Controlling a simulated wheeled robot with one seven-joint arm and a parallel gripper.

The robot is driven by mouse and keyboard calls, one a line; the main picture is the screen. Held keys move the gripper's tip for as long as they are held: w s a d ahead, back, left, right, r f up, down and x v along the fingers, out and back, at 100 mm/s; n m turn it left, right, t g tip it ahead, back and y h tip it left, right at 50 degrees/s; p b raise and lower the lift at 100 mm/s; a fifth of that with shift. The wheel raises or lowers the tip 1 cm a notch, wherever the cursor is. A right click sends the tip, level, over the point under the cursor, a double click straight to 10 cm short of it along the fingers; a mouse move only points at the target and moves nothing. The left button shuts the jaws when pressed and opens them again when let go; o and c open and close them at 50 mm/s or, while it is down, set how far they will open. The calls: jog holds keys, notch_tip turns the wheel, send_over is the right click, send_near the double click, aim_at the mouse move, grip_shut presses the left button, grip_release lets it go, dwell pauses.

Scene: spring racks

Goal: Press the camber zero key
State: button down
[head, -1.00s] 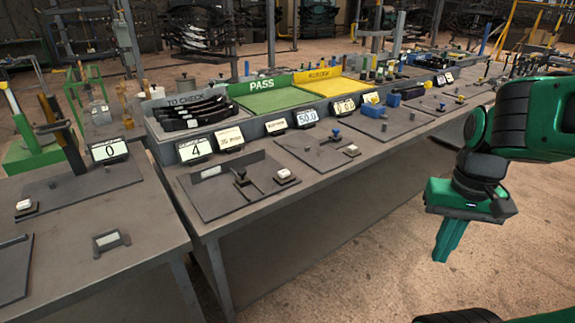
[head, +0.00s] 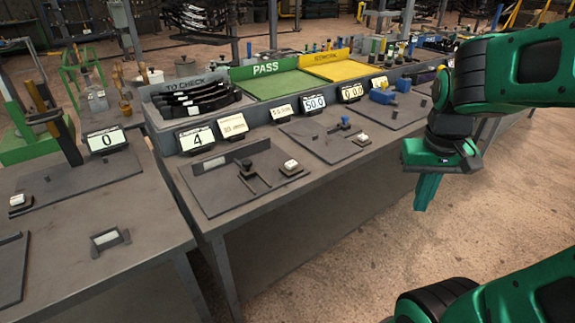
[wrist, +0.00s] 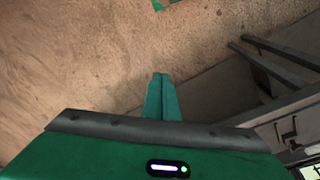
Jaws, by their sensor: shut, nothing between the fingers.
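My gripper (head: 421,207) is shut and empty, pointing down over the floor in front of the bench, right of these keys and touching none. In the wrist view its fingers (wrist: 159,77) are together above the floor.
On the bench (head: 240,216) stand a "TO CHECK" tray (head: 165,120) with dark springs, a green PASS tray (head: 277,90) and a yellow tray (head: 345,71). A post (head: 62,133) rises at the left. The floor in front of the bench is clear.

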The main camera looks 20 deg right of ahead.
jog(key=w+a+r+n+t+h, duration=0.1)
jog(key=w+n+h, duration=0.1)
jog(key=w, duration=0.8)
notch_tip(320, 180, up, 4)
jog(key=n+t+h, duration=0.2)
jog(key=n+t, duration=0.4)
send_over(291, 166)
jog(key=shift+w+f, duration=0.1)
jog(key=shift+f, duration=0.1)
jog(key=shift+f, duration=4.4)
jog(key=shift+f, duration=0.15)
jog(key=shift+f, duration=0.25)
